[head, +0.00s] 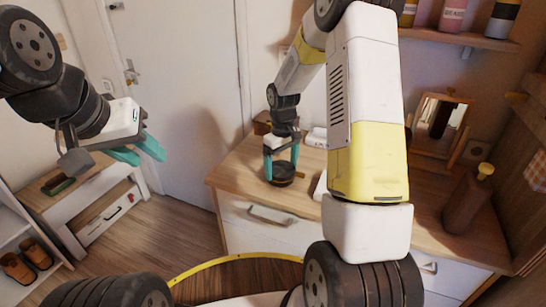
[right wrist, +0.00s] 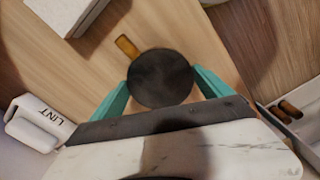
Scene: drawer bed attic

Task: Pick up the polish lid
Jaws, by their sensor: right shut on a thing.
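The polish lid, a dark round disc, is between the two teal fingers of my right gripper (head: 281,166). The lid (right wrist: 160,79) shows clearly in the right wrist view, with a finger against each side. In the head view the dark disc (head: 283,179) is low between the fingertips, over the wooden dresser top (head: 238,163). I cannot tell whether it touches the top or anything beneath it. My left gripper (head: 143,153) is at the left, away from the dresser, with its teal fingers apart and empty.
A small orange-brown piece (right wrist: 127,46) sticks out beside the lid. A white item marked LINT (right wrist: 38,124) lies nearby. A mirror (head: 440,119) and a brown bottle (head: 467,202) stand at the right of the dresser. A low white bench (head: 99,204) is at the left.

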